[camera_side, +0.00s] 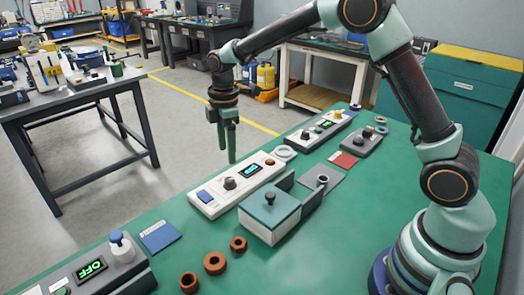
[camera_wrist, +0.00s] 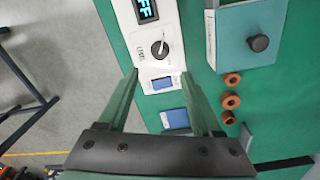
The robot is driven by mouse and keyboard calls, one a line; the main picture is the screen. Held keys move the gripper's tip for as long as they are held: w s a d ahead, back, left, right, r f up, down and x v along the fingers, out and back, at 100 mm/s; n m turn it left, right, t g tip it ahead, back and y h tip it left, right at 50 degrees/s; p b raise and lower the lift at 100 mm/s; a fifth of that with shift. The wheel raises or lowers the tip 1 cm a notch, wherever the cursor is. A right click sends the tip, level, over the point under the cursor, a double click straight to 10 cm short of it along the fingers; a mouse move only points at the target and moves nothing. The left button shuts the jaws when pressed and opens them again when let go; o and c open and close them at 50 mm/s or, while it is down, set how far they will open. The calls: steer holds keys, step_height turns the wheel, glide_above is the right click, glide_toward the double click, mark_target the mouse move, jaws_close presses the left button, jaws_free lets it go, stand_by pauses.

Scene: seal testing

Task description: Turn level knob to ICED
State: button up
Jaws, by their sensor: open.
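A white control panel (camera_side: 212,207) lies on the green table, with a black round knob (camera_side: 230,183) near its middle. The panel has a lit display (camera_side: 252,169) and a blue rocker switch (camera_side: 205,196). In the wrist view the knob (camera_wrist: 159,48) shows a light pointer mark; small lettering beside it is too small to read. My gripper (camera_side: 228,156) hangs fingers down above and behind the panel in the side view. It is open and empty. In the wrist view its fingers (camera_wrist: 158,77) frame the blue switch, with the knob just beyond the tips, apart from them.
A grey box with a teal lid (camera_side: 268,212) stands close in front of the panel. Several brown rings (camera_side: 215,263) lie at the front. A blue card (camera_side: 159,236) lies left of the panel. Another device with a display (camera_side: 90,268) is at front left. More devices (camera_side: 322,127) stand behind.

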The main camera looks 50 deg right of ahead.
mark_target(229, 179)
step_height(229, 179, down, 10)
steer(key=shift+w+r, duration=0.15)
steer(key=shift+r, duration=0.1)
jaws_close()
